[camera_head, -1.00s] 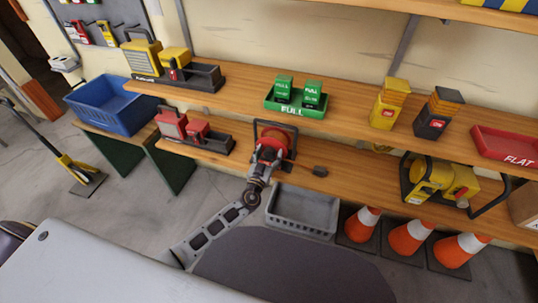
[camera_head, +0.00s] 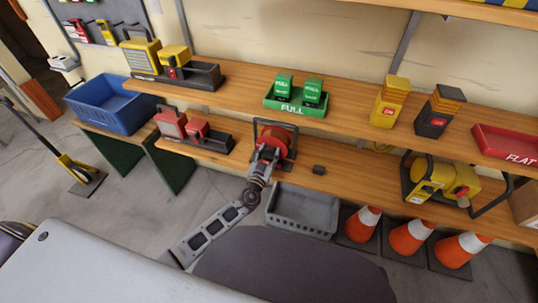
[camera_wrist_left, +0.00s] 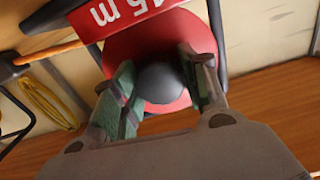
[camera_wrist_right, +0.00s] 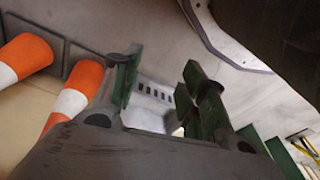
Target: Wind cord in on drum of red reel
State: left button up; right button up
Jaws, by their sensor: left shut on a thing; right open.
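The red reel (camera_head: 280,142), in a dark frame, stands on the lower wooden shelf. My left gripper (camera_head: 267,153) reaches its front from below. In the left wrist view, the left gripper (camera_wrist_left: 158,68) is shut on a dark round knob (camera_wrist_left: 161,84) in front of the red drum (camera_wrist_left: 128,48). An orange cord (camera_wrist_left: 50,51) runs off beside the reel there. A small dark block, perhaps the cord's plug (camera_head: 319,170), lies on the shelf right of the reel. My right gripper (camera_wrist_right: 160,78) is open and empty, outside the head view.
A grey crate (camera_head: 300,216) and orange-white cones (camera_head: 410,237) stand below the shelf. A yellow reel (camera_head: 436,180) sits to the right on the shelf, red boxes in a dark tray (camera_head: 215,143) to the left. A green tray (camera_head: 296,107) is on the shelf above.

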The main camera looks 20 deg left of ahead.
pick_arm(q)
jog(key=shift+m+b, duration=1.3)
jog(key=shift+m, duration=0.3)
jog(key=shift+m+b, duration=1.05)
jog(key=shift+m, duration=1.35)
jog(key=m, duration=0.3)
jog(key=shift+b, duration=0.3)
jog(key=shift+m, duration=1.1)
jog(key=m, duration=0.3)
jog(key=shift+m, duration=0.4)
pick_arm(e)
notch_tip(320, 180, up, 8)
jog(key=w+a+t, duration=0.1)
jog(key=shift+w+a+y, duration=0.2)
jog(key=shift+a+y, duration=0.2)
jog(key=shift+f, duration=0.2)
